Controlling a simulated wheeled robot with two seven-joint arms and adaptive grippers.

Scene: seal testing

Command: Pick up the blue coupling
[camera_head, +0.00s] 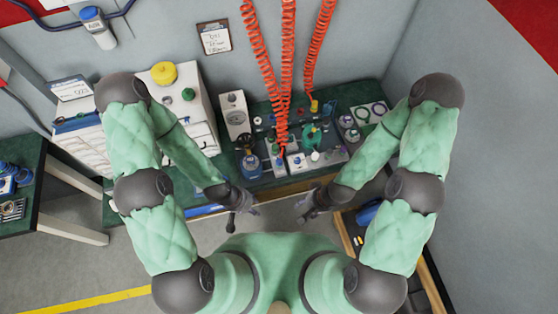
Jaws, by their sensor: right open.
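Three red coiled hoses (285,70) hang down over the bench. One ends in a yellow fitting (314,105); the lower ends of the others are among the bench equipment, where a small bluish fitting (276,149) shows. It may be the blue coupling, but it is too small to tell. My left gripper (248,210) is in front of the bench edge, below and left of that fitting; its jaws are too small to read. My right gripper (303,209) is open, also in front of the bench edge, below and right of it. Both are apart from the fitting.
The green-topped bench (364,95) carries a test rig, a blue container (252,167) and a white gauge box (235,114). A white cabinet (198,108) stands at left. An open drawer (349,240) with a blue item (368,212) is at right.

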